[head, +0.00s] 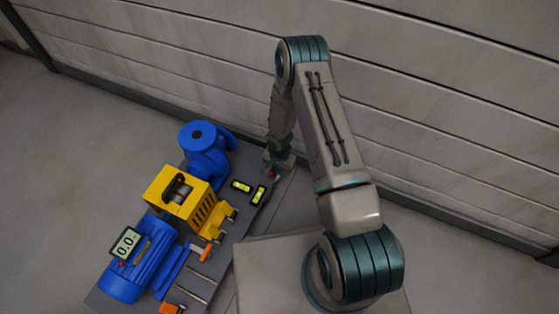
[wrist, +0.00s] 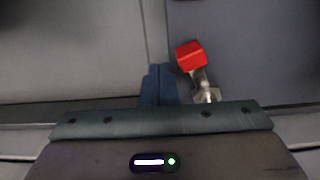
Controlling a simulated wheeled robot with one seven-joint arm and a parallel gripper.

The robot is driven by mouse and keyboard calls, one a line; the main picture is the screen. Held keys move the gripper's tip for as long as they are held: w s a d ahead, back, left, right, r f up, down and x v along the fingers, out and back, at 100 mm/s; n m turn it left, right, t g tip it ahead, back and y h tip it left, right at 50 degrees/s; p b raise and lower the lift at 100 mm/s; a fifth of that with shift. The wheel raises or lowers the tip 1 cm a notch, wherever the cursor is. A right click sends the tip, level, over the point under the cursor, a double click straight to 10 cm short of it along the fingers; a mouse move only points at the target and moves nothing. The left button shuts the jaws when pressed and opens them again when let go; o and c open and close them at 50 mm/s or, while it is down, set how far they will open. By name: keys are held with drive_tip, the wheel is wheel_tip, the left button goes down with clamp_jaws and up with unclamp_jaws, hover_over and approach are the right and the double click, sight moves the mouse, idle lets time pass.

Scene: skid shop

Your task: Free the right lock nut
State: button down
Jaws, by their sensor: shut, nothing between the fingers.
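My gripper (head: 272,170) is low at the right edge of the skid, beyond the two small levels. In the wrist view its blue fingers (wrist: 159,80) are together and empty. Just right of the fingertips is a red block (wrist: 191,56) on a small silver metal fitting (wrist: 205,90). The fitting's lower part is hidden by my gripper's body, and a gap shows between fingers and block. I cannot tell whether this fitting is the right lock nut. No lock nut can be made out clearly in the head view.
On the dark skid plate (head: 229,245) stand a blue pump (head: 205,150), a yellow guard (head: 182,200) and a blue motor (head: 145,270) with a 0.0 display (head: 125,243). Two levels (head: 241,186) and orange pieces (head: 205,253) lie nearby. A panelled wall (head: 430,80) runs behind.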

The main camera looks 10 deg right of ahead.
drive_tip(key=shift+d, duration=0.25)
wheel_tip(320, 180, up, 7)
drive_tip(key=p, duration=0.4)
drive_tip(key=shift+d, duration=0.4)
drive_tip(key=shift+s, duration=0.1)
idle(0.5)
drive_tip(key=d+r+n+t+h+p, duration=0.15)
drive_tip(key=r+p, duration=0.55)
drive_tip(key=r, duration=1.3)
drive_tip(key=d+r+n+p, duration=0.1)
drive_tip(key=d+r+p, duration=0.4)
drive_tip(key=r, duration=1.5)
drive_tip(key=s+r+n+p, duration=0.1)
drive_tip(key=s+r+p, duration=0.5)
drive_tip(key=r, duration=0.6)
drive_tip(key=s+a+r+n+t+y+p, duration=0.1)
drive_tip(key=s+r+p, duration=0.5)
drive_tip(key=r, duration=0.7)
drive_tip(key=s+a+r+n+p, duration=0.1)
drive_tip(key=s+r+n+p, duration=0.1)
drive_tip(key=s+r+p, duration=0.5)
drive_tip(key=v, duration=0.5)
drive_tip(key=shift+s+r, duration=0.2)
drive_tip(key=shift+r, duration=0.15)
